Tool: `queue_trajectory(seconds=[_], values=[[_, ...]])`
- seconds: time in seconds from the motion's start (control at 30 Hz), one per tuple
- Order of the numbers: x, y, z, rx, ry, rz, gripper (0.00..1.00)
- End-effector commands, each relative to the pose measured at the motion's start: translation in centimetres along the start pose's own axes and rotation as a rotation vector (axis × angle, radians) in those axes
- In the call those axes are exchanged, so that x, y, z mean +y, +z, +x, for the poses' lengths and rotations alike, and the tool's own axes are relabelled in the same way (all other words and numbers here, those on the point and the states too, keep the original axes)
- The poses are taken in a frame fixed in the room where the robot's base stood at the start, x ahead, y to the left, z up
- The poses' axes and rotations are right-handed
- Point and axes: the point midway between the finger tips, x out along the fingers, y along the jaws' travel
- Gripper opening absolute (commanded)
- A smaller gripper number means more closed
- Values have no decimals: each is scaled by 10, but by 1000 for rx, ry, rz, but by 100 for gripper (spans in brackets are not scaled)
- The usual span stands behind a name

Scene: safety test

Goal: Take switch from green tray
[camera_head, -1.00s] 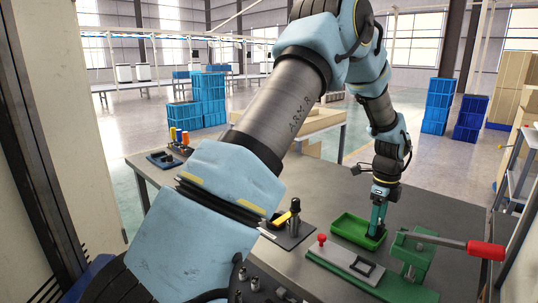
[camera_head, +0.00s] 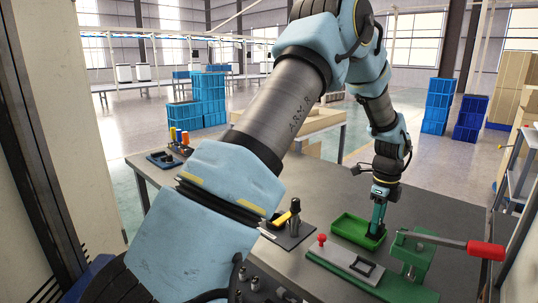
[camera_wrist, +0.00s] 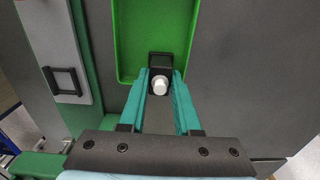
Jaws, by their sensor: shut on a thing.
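The green tray (camera_head: 348,229) lies on the dark table, and its inside also shows in the wrist view (camera_wrist: 130,40). The switch (camera_wrist: 160,84) is a small black piece with a white round part, at the tray's near end in the wrist view. My gripper (camera_wrist: 160,88) points down at the tray, with its two teal fingers shut on the switch, one on each side. In the head view my gripper (camera_head: 377,226) is at the tray's right part, and the switch is too small to make out there. I cannot tell whether the switch touches the tray floor.
A green fixture with a red-handled lever (camera_head: 485,250) stands right of the tray. Its grey plate (camera_head: 345,262) has a square black frame and a red knob (camera_head: 322,239). A dark pad with tools (camera_head: 290,232) lies left of the tray. The table behind the tray is clear.

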Motion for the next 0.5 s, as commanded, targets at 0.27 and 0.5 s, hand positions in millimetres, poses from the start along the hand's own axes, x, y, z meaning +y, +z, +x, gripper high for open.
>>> queue_trajectory(seconds=[0.27, 0.5], values=[[0, 0, -17, 0, -1, 0, 0], [0, 0, -36, 0, -1, 0, 0]])
